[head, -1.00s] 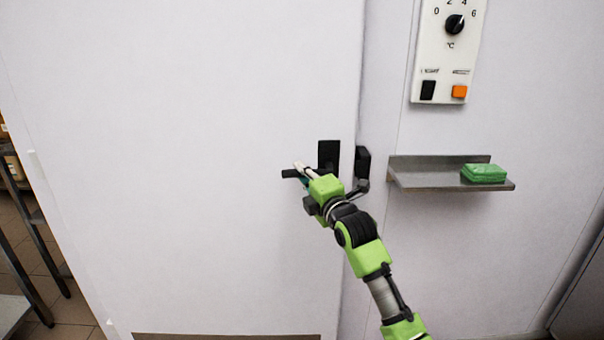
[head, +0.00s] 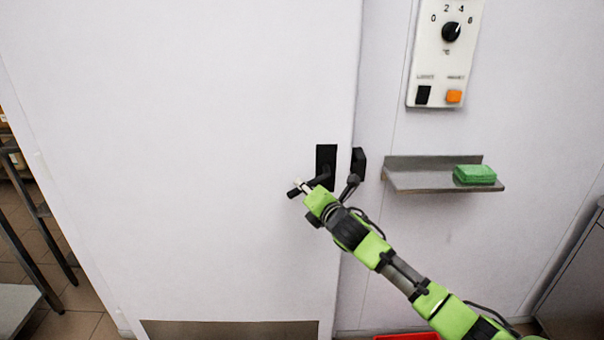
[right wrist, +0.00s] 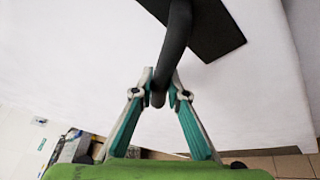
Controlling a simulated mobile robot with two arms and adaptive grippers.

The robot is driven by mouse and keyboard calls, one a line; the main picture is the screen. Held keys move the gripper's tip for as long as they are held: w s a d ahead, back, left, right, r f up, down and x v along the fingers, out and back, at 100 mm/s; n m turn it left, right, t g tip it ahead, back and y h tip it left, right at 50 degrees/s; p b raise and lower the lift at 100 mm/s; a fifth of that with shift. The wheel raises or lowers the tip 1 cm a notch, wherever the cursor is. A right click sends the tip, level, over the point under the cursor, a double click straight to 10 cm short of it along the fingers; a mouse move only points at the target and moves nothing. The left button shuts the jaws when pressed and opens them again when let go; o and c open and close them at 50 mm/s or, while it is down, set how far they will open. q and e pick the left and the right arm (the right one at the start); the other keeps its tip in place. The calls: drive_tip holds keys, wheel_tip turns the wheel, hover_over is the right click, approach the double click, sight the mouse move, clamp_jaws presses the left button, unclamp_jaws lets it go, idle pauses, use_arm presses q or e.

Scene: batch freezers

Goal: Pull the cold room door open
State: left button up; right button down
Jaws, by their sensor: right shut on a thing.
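The cold room door (head: 180,130) is a large white panel with a metal kick strip at its foot. Its black lever handle (head: 322,176) sits on a black plate near the right edge and slopes down to the left. My right gripper (head: 304,188) is at the lever's free end. In the right wrist view the two fingers (right wrist: 160,92) are shut on the lever (right wrist: 178,42), one on each side. The door looks in line with the wall, and I cannot make out a clear gap at its edge. My left gripper is not in view.
Right of the door are a black catch (head: 358,162), a metal shelf (head: 420,182) with a green block (head: 475,174), and a control panel (head: 436,70) with a dial. A metal table (head: 18,305) stands at the left. Something red (head: 408,337) shows at the bottom edge.

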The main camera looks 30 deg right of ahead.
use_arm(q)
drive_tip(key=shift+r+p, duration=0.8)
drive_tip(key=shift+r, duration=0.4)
use_arm(e)
drive_tip(key=shift+s+d+f+n+g, duration=0.15)
drive_tip(key=shift+d+f+n+g, duration=0.15)
drive_tip(key=shift+f+n+g, duration=0.25)
